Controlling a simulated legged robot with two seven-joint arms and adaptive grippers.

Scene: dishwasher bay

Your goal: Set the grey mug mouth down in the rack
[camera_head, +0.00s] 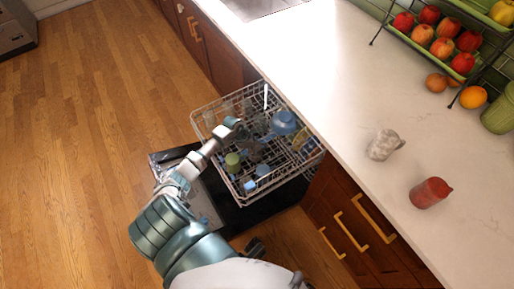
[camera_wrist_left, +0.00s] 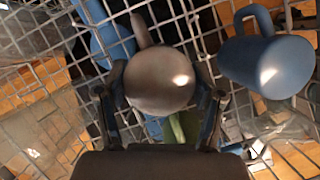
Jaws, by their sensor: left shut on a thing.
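The grey mug (camera_wrist_left: 160,80) is between the fingers of my left gripper (camera_wrist_left: 162,92) in the left wrist view. Its rounded closed end faces the wrist camera and its handle points up in the picture. The mouth faces away and is hidden. My left gripper (camera_head: 248,138) is shut on it, over the wire rack (camera_head: 207,113) in the head view. The arm and gripper largely hide the mug there. I cannot tell whether the mug touches the rack wires.
A blue mug (camera_head: 284,122) stands close right of the gripper, also in the wrist view (camera_wrist_left: 265,65). A green cup (camera_head: 232,160) and small blue pieces (camera_head: 262,170) are in the rack. A marbled mug (camera_head: 383,146) and red mug (camera_head: 428,193) are on the counter (camera_head: 330,90).

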